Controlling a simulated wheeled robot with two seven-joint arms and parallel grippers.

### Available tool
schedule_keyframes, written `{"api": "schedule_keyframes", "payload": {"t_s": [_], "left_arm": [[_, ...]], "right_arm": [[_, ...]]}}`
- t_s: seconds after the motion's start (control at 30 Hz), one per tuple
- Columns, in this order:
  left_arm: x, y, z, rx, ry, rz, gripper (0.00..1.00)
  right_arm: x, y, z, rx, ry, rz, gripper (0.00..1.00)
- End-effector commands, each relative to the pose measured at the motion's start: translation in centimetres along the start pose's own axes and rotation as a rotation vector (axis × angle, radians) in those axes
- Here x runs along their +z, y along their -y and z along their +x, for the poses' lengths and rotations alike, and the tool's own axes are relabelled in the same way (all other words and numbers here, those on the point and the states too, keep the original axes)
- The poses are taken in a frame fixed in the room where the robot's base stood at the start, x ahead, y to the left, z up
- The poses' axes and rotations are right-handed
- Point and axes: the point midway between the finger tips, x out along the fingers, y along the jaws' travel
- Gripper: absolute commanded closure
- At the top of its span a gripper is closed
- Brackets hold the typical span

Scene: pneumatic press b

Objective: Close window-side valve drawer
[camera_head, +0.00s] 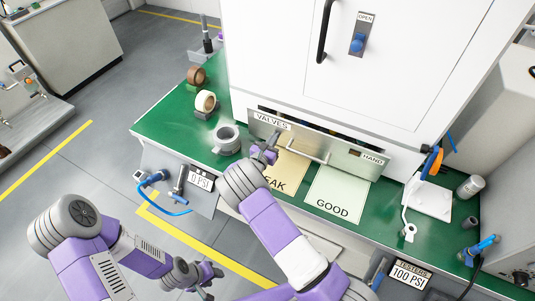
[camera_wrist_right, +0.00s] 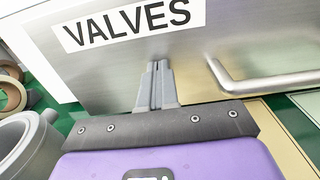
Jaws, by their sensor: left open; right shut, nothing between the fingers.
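The valve drawer (camera_head: 345,155) has a silver metal front with a "VALVES" label on its left, a "HAND" label on its right and a bar handle (camera_head: 300,148). It stands out from the white cabinet, with a dark gap behind its front. My right gripper (camera_head: 271,145) is shut and empty at the front, left of the handle. In the right wrist view its fingertips (camera_wrist_right: 157,68) are at the metal below the "VALVES" label; I cannot tell whether they touch. My left gripper (camera_head: 212,273) is open and empty, low and away from the drawer.
The green bench (camera_head: 165,125) carries tape rolls (camera_head: 205,101) and a grey cylindrical part (camera_head: 227,139) left of the drawer. "GOOD" (camera_head: 337,195) and "LEAK" mats lie below the drawer front. A white stand (camera_head: 428,200) with an orange-and-blue tool is at right.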

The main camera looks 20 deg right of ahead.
Motion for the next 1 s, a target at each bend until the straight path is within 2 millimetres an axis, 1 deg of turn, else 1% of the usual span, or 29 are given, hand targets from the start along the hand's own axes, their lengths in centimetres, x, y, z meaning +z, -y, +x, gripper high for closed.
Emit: {"api": "schedule_keyframes", "payload": {"t_s": [0.03,0.1,0.3,0.57,0.67,0.77,0.87,1.0], "left_arm": [[0.0,0.2,0.6,0.000,0.000,0.000,0.57],[0.0,0.3,0.9,0.000,0.000,0.000,0.57],[-0.1,0.6,1.6,0.000,0.000,0.000,0.57],[-0.1,0.5,1.4,0.000,0.000,0.000,0.57],[-0.1,0.4,1.1,0.000,0.000,0.000,0.57],[0.0,0.2,0.6,0.000,0.000,0.000,0.57],[0.0,0.0,0.0,0.000,0.000,0.000,0.57],[0.0,-0.3,-0.7,0.000,0.000,0.000,0.57]], "right_arm": [[-0.2,0.1,1.0,-0.003,0.001,0.002,1.00],[-0.2,0.2,2.2,-0.004,0.001,0.002,1.00],[-0.1,0.1,4.2,-0.002,0.000,0.001,1.00],[0.0,0.1,4.1,-0.001,-0.001,0.000,1.00],[0.1,-0.1,3.5,0.000,-0.002,0.000,1.00],[0.1,-0.4,2.1,0.002,-0.003,-0.003,1.00],[0.2,-0.7,0.3,0.002,-0.002,-0.002,1.00],[0.2,-0.7,-3.1,0.003,-0.003,-0.002,1.00]]}}
